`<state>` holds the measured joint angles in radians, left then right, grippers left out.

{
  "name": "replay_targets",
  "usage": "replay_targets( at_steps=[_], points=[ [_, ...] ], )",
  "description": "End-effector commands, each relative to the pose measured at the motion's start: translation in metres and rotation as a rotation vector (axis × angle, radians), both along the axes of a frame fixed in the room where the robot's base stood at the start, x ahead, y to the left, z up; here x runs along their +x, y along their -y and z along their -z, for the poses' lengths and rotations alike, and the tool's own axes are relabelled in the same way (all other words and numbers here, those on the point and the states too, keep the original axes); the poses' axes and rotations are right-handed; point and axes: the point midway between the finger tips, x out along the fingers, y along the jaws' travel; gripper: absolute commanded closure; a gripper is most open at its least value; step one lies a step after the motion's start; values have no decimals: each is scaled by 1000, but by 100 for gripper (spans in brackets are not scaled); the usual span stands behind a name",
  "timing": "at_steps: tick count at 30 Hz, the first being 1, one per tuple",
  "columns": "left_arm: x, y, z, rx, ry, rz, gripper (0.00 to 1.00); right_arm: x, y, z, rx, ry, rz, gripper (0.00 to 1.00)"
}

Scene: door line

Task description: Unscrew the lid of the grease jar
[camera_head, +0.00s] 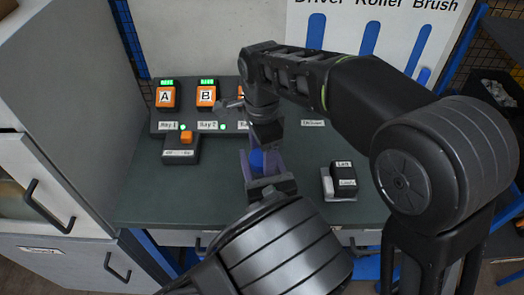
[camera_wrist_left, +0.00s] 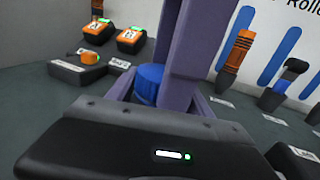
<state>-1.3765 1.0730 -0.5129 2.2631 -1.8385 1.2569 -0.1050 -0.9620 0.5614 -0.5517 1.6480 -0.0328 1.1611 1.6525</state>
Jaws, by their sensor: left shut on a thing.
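The grease jar, of which only a blue round part (camera_head: 257,160) shows, stands over the green bench between purple fingers. The blue part also shows in the left wrist view (camera_wrist_left: 148,82). My left gripper (camera_head: 260,168) comes in from the bottom and is shut on the jar. My right gripper (camera_head: 265,138) hangs just above and behind it, pointing down; its fingertips merge with the purple fingers, so its opening cannot be told. Where lid and jar body meet is hidden.
A dark fixture with orange blocks A (camera_head: 165,97) and B (camera_head: 206,96) stands at the back left. An orange knob (camera_head: 186,137) sits before it. A small black labelled box (camera_head: 343,178) stands right of the grippers. The bench's left front (camera_head: 150,200) is clear.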

Motion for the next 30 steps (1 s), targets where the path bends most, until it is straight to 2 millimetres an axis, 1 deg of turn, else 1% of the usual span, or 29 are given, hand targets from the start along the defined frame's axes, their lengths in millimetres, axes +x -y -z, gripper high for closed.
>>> replay_targets(
  at_steps=[1,2,21,23,25,30],
  points=[
    [0,0,0,0,0,0,100,0,0,0,0,0,0,40],
    [0,0,0,0,0,0,100,0,0,0,0,0,0,43],
    [0,0,0,0,0,0,100,0,0,-1,0,1,0,95],
    [0,0,0,0,0,0,100,0,0,-1,0,0,-4,95],
    [0,0,0,0,0,0,100,0,0,0,2,-1,-45,95],
    [0,0,0,0,0,0,100,0,0,-1,3,0,-261,95]
  ],
)
